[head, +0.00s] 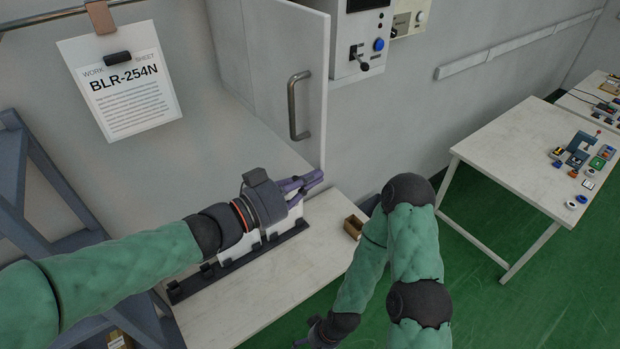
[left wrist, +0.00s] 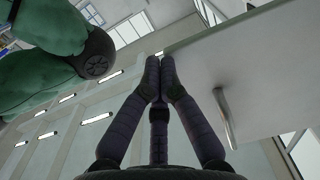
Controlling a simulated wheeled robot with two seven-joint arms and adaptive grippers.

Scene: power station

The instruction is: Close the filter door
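The filter door (head: 290,60) is a pale grey panel with a vertical bar handle (head: 293,106) on its face. It stands swung out from the cabinet on the wall. My left gripper (head: 314,180) is just below the door's lower right corner, under the handle; I cannot tell whether it touches the door. In the left wrist view its fingertips (left wrist: 160,75) are together with nothing between them. There the door (left wrist: 265,70) and its handle (left wrist: 224,117) are right of the fingers. My right gripper (head: 304,340) hangs low at the bottom edge, partly cut off, its fingers unclear.
A white bench (head: 270,295) below carries a dark rack (head: 235,262) with white pieces and a small brown box (head: 353,227). A control box (head: 361,38) is right of the door. A hanging work sheet (head: 125,85) is at left. Another table (head: 520,150) stands right.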

